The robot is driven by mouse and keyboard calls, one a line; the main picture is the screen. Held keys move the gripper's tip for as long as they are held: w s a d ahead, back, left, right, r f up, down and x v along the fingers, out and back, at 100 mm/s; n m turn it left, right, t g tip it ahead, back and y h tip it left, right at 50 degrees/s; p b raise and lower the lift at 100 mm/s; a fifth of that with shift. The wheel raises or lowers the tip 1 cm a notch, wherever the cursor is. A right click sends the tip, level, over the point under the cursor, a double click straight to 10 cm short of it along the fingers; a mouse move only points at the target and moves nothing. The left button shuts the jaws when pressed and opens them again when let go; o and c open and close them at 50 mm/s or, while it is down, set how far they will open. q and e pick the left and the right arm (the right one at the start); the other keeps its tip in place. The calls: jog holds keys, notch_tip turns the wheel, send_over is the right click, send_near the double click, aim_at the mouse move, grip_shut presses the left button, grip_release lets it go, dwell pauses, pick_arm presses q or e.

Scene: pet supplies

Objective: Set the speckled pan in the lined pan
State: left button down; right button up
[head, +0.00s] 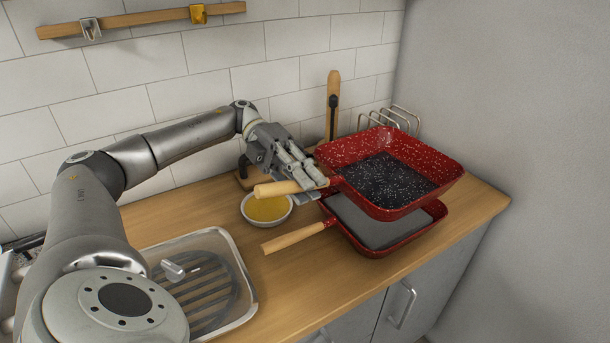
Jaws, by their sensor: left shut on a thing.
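My right gripper is not in view.
A white bowl (246,219) with yellow contents stands left of the pans. A wire rack (405,118) and an upright wooden-handled thing (333,95) are behind. The wooden counter (460,262) ends at the right.

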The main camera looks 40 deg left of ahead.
pick_arm(q)
jog(key=shift+f, duration=0.25)
jog(key=shift+f+b, duration=0.65)
notch_tip(320, 180, down, 3)
jog(key=shift+b, duration=1.1)
jog(key=shift+f+b, duration=1.05)
jog(key=shift+f, duration=0.5)
jog(key=shift+w+a+f, duration=0.1)
jog(key=shift+a, duration=0.1)
